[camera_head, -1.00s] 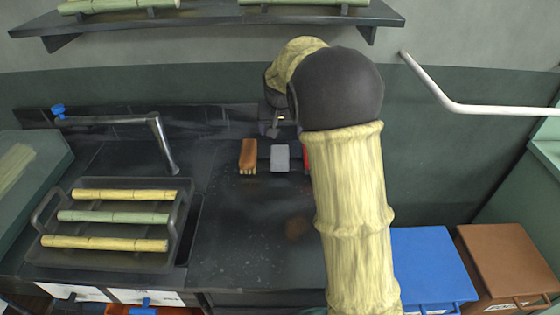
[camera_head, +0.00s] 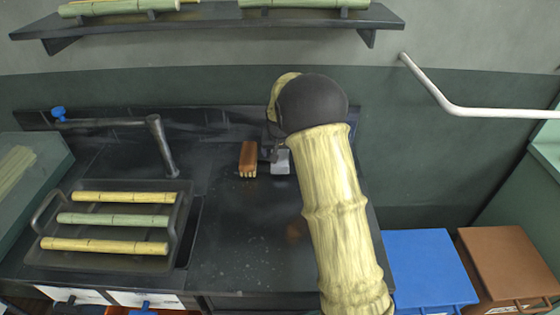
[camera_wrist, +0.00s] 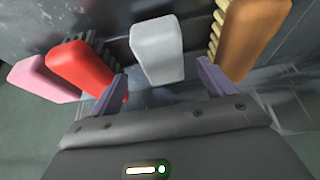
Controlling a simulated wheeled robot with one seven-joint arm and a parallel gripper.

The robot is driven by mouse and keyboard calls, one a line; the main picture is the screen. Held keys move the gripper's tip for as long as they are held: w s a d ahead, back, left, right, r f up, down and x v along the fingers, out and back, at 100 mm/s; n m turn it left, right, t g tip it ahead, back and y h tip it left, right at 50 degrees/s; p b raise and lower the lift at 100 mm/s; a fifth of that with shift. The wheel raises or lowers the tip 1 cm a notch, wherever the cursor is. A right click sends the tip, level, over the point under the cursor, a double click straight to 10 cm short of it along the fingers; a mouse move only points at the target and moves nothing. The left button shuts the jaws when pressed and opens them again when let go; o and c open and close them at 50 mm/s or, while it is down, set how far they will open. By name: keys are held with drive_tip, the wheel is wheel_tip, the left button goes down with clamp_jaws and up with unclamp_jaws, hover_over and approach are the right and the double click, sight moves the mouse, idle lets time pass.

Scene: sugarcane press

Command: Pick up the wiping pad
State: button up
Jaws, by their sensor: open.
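The wiping pad seems to be the light grey rounded block on the dark counter, right of the brown brush. This grey pad (camera_head: 281,165) shows partly behind my gripper (camera_head: 273,150) in the head view. In the wrist view the grey pad (camera_wrist: 158,45) stands between and just beyond the two purple fingers of my gripper (camera_wrist: 163,74). The fingers are apart with a gap on either side of the pad. Whether they reach down around it, I cannot tell.
A brown-orange brush (camera_wrist: 253,35) stands close by the right finger, and a red brush (camera_wrist: 78,68) by the left one. A pink block (camera_wrist: 40,78) lies farther left. In the head view, a tray (camera_head: 100,258) of cane pieces sits left, beside a faucet (camera_head: 162,145).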

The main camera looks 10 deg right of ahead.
sight(280, 158)
drive_tip(key=shift+f, duration=0.1)
drive_tip(key=x, duration=0.5)
drive_tip(key=shift+w, duration=0.25)
drive_tip(key=shift+f, duration=0.15)
idle(0.9)
drive_tip(key=c, duration=1.1)
drive_tip(key=shift+o, duration=0.2)
